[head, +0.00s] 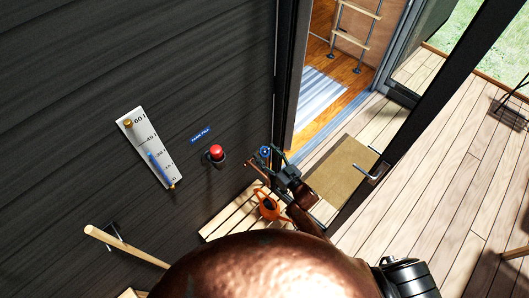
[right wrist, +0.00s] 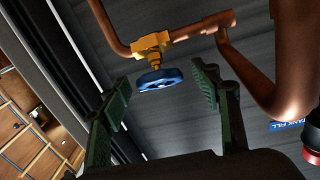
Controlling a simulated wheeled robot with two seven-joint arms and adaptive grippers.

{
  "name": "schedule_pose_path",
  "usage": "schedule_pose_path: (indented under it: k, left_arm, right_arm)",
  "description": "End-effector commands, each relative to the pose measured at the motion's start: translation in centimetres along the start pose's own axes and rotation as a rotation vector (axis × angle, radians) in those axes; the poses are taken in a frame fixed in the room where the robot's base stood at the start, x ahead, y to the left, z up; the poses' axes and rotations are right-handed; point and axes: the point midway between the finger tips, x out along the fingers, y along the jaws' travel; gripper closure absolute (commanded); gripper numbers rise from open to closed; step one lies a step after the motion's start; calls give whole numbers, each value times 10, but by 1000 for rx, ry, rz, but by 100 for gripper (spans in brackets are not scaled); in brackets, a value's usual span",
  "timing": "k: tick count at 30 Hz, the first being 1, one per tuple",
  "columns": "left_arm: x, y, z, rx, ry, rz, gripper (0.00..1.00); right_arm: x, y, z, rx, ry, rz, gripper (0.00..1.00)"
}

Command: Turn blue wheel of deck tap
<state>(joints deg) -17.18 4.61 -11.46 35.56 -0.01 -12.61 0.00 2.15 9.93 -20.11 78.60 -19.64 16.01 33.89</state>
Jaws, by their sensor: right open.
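The blue wheel (right wrist: 158,79) of the deck tap sits below a brass valve body (right wrist: 152,46) on a copper pipe (right wrist: 195,31) in the right wrist view. In the head view the wheel (head: 264,151) is small against the dark wall, left of the door frame. My right gripper (right wrist: 161,90) is open, its green-padded fingers on either side of the wheel, with visible gaps. The wheel is near the fingertips; whether it is fully between them in depth I cannot tell. In the head view the right gripper (head: 279,167) is just below the wheel. My left gripper is not in view.
A red button (head: 216,152) and a gauge board (head: 150,147) are on the wall at left. An orange watering can (head: 268,205) stands on a slatted wooden surface (head: 226,222) below. A doormat (head: 341,171) lies before the open doorway; the deck at right is mostly clear.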

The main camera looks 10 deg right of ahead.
Motion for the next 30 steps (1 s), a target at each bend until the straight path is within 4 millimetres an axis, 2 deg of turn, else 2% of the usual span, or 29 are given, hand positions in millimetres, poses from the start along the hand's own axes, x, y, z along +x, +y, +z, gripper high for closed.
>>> schedule_pose_path:
  k: [4, 12, 30]
  left_arm:
    - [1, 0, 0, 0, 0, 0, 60]
    - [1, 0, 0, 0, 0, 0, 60]
    - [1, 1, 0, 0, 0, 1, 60]
  right_arm:
    - [10, 0, 0, 0, 0, 0, 42]
    - [11, 0, 0, 0, 0, 0, 42]
    - [11, 0, 0, 0, 0, 0, 83]
